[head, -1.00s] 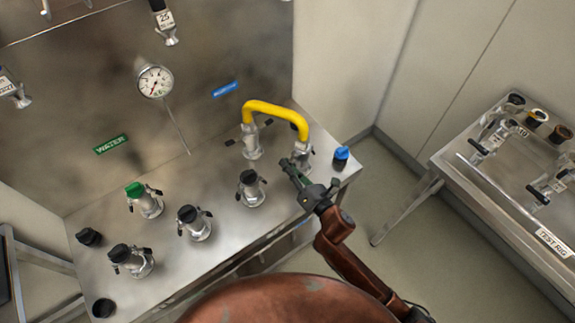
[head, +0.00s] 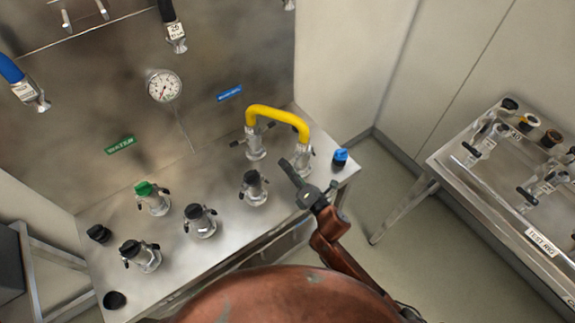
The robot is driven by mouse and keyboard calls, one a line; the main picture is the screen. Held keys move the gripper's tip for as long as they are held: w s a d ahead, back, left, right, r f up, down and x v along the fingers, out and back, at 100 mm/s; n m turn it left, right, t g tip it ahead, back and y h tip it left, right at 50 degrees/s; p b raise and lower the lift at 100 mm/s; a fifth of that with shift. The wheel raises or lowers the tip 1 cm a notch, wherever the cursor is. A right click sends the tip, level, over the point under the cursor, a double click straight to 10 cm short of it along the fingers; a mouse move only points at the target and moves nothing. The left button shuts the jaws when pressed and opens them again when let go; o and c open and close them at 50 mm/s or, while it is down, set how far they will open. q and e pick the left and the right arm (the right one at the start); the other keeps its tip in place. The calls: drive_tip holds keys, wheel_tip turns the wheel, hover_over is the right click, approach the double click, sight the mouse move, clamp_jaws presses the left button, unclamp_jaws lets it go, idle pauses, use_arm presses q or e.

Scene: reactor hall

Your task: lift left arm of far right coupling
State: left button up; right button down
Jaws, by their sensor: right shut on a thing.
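The far right coupling (head: 306,163) is a silver fitting under the right end of a yellow hose (head: 277,111), on the steel bench. My right gripper (head: 286,164) reaches up from the lower right to the left side of this coupling. Its dark fingers are shut on the coupling's left arm, which is hidden at the fingertips. My left gripper is not in view.
Another coupling (head: 255,146) holds the hose's left end. Several capped couplings, such as the green-capped one (head: 152,200), stand to the left. A blue cap (head: 340,157) sits at the bench's right end. A test rig table (head: 480,205) stands at right.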

drive_tip(key=m+p, duration=0.1)
drive_tip(key=r+m+p, duration=0.1)
drive_tip(key=m, duration=0.1)
drive_tip(key=r+m+p, duration=0.1)
drive_tip(key=shift+s+a+r+p, duration=0.15)
drive_tip(key=shift+s+a+p, duration=0.1)
drive_tip(key=shift+p, duration=0.15)
use_arm(q)
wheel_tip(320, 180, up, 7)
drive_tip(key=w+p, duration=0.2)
drive_tip(key=shift+p, duration=0.3)
use_arm(e)
drive_tip(key=shift+r+m, duration=0.25)
drive_tip(key=shift+m, duration=0.65)
drive_tip(key=shift+r+m, duration=0.2)
drive_tip(key=shift+m, duration=0.7)
drive_tip(key=shift+w, duration=0.1)
drive_tip(key=c, duration=2.1)
unclamp_jaws()
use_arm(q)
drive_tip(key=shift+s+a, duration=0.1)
use_arm(e)
drive_tip(key=shift+d, duration=0.1)
drive_tip(key=v, duration=1.2)
